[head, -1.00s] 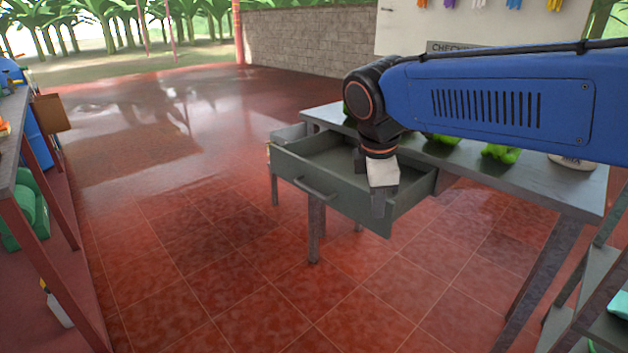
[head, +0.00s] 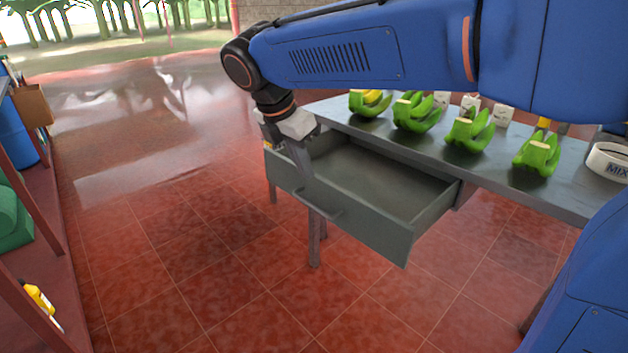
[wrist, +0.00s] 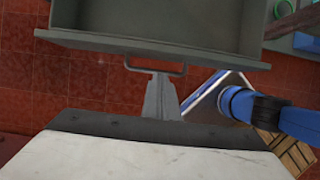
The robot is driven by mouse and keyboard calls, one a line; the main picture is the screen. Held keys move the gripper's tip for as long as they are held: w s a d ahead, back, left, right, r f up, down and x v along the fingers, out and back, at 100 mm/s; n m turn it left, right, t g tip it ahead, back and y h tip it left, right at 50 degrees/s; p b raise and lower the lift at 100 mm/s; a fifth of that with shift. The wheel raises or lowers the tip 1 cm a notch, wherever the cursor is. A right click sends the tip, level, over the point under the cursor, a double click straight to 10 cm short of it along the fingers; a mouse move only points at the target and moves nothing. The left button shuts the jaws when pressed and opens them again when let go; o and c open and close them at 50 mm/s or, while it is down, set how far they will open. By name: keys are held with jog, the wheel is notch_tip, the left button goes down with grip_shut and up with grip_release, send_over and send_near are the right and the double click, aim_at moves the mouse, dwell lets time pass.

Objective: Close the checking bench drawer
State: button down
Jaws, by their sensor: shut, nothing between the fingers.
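The checking bench drawer (head: 350,215) is grey, pulled well out from under the bench and empty inside. Its bar handle (head: 318,208) is on the front panel. In the wrist view the drawer front (wrist: 220,57) lies across the top, with the handle (wrist: 155,70) just beyond the fingertips. My gripper (head: 311,190) is shut and empty, pointing down at the drawer front near the handle. In the wrist view my gripper (wrist: 160,80) overlaps the handle's lower edge. I cannot tell whether it touches.
The bench top (head: 370,130) holds several green banana bunches (head: 468,130) and a white round tub (head: 607,162). A red shelf rack (head: 40,260) stands at the left. The tiled floor (head: 220,270) in front of the drawer is clear.

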aim_at(317, 194)
jog(key=x, duration=1)
jog(key=shift+w, duration=0.1)
jog(key=w+d, duration=0.5)
jog(key=d, duration=0.1)
jog(key=w+d, duration=0.5)
jog(key=d, duration=0.1)
jog(key=w+d, duration=0.6)
jog(key=shift+d, duration=0.4)
jog(key=shift+w+d, duration=0.45)
jog(key=shift+d, duration=0.05)
jog(key=shift+w+d+r, duration=0.1)
jog(key=shift+w+r, duration=0.05)
jog(key=shift+r, duration=0.1)
